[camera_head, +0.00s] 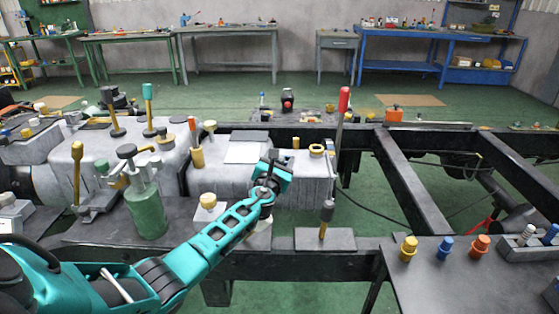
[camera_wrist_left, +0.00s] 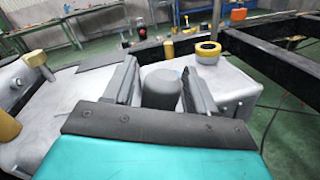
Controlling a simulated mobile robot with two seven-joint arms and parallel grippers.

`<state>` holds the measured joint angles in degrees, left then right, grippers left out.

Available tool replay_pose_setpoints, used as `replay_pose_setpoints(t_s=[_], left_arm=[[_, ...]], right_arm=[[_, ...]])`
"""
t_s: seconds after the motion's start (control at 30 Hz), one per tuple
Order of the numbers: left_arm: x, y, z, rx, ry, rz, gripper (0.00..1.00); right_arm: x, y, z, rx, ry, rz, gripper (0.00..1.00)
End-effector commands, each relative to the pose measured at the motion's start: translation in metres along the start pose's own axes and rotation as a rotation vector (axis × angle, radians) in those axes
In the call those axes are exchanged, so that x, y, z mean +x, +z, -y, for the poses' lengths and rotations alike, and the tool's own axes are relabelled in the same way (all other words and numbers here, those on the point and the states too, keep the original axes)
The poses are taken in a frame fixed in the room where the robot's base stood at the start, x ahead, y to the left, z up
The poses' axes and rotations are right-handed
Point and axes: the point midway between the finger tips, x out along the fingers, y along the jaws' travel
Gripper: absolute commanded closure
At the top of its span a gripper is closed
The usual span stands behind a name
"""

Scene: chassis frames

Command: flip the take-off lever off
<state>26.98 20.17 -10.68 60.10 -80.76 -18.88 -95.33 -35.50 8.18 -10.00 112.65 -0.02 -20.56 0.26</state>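My left gripper (camera_head: 272,172) is over the front middle of the chassis in the head view. In the left wrist view its two dark fingers (camera_wrist_left: 161,86) stand apart on either side of a grey, round-topped post (camera_wrist_left: 160,88). Any gap is very narrow, so I cannot tell whether they grip it. No lever is labelled take-off. A tall lever with a red handle (camera_head: 343,100) stands upright right of the gripper. My right gripper is out of view.
A green bottle-like unit (camera_head: 146,208) and a yellow-topped knob (camera_head: 208,201) stand left of my forearm. A short dark-topped post (camera_head: 327,209) stands to the right on a plate. Black frame rails (camera_head: 412,190) run at right, with open floor between them. A dark table (camera_head: 450,275) holds several coloured pegs.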

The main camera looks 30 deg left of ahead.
Motion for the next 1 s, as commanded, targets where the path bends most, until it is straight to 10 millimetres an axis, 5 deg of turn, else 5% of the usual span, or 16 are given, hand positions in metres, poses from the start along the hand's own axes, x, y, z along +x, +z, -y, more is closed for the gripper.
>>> replay_pose_setpoints(t_s=[0.57,1.0], left_arm=[[-0.0004,-0.0003,0.0002,0.000,0.000,0.000,0.99],[-0.0014,-0.0016,-0.0033,-0.031,0.002,0.006,1.00]], right_arm=[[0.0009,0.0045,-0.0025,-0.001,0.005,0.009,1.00],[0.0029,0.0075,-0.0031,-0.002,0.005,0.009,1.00]])
